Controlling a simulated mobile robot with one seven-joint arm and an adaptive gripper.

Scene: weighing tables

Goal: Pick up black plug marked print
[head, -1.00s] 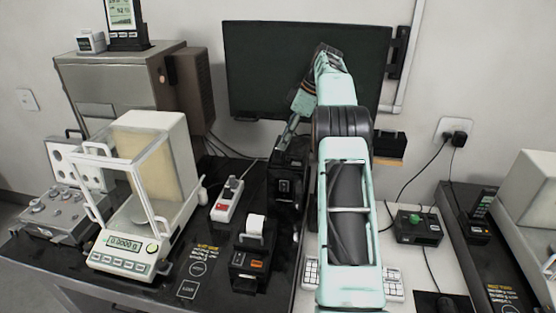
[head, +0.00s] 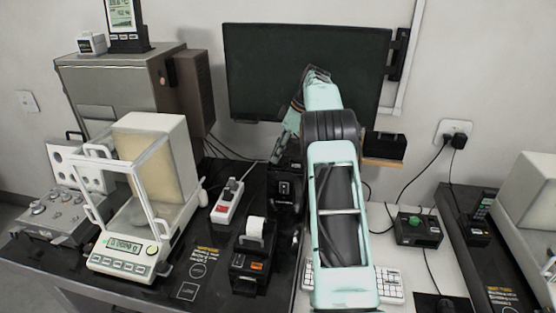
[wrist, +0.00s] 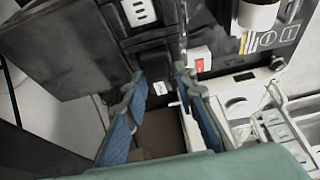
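A small black plug (head: 232,183) stands in the white power strip (head: 226,206) on the dark table; any marking on it is too small to read. In the wrist view, the strip's red switch (wrist: 201,60) shows just beyond the fingers. A small white label (wrist: 160,88) on something dark shows between the fingertips, and I cannot tell whether it is the plug's. My gripper (wrist: 158,82) is open with nothing held between its blue-padded fingers. In the head view, its fingertips are hard to make out beside the black device (head: 285,187).
A small label printer (head: 250,268) with a paper roll stands in front of the strip. A glass-doored balance (head: 120,262) stands to the left. A dark monitor (head: 262,70) is behind my arm. A keyboard (head: 390,284) lies at right, partly behind my arm.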

